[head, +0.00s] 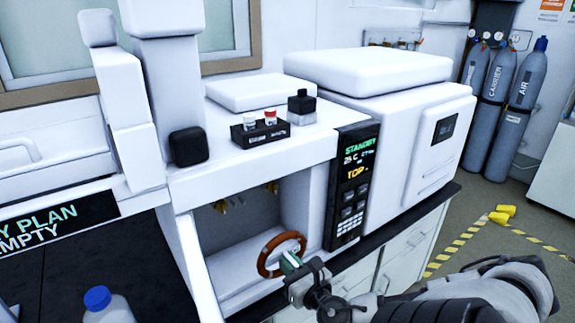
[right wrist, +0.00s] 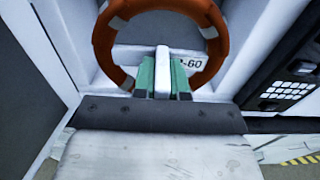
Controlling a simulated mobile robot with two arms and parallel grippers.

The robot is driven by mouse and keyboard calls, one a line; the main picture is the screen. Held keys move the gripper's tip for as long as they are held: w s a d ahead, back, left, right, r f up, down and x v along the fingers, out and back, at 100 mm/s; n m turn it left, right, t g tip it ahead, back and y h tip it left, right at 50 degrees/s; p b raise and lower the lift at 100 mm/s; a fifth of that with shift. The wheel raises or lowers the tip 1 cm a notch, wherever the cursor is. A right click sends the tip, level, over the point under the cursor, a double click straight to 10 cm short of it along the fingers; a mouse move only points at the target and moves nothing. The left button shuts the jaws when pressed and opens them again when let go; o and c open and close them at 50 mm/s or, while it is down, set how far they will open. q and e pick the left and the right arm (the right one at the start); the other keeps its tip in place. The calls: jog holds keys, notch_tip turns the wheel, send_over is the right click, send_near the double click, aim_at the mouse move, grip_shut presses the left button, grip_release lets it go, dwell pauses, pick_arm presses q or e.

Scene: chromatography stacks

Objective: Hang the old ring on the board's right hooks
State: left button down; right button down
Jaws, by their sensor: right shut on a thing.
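The ring (head: 269,253), orange-brown with pale bands, is upright in front of the open bay of the white instrument. In the right wrist view the ring (right wrist: 103,45) fills the top middle. My right gripper (head: 291,262) is shut on the ring's lower edge, and its green fingertips (right wrist: 163,77) close around a pale piece there. Small yellow hooks (head: 271,187) show on the bay's back wall, with more hooks (head: 222,206) further left. The ring is apart from the hooks in the head view. My left gripper is not in view.
A control panel (head: 352,185) reading STANDBY borders the bay on the right. A black vial rack (head: 260,134) and a dark bottle (head: 302,106) stand on top. A blue-capped bottle (head: 100,304) is at lower left. Gas cylinders (head: 497,85) stand at the far right.

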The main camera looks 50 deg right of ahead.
jog(key=shift+s+a, duration=0.1)
jog(key=shift+s, duration=0.25)
jog(key=p+v, duration=0.4)
jog(key=v, duration=1.2)
jog(key=shift+p, duration=0.4)
dwell(0.7)
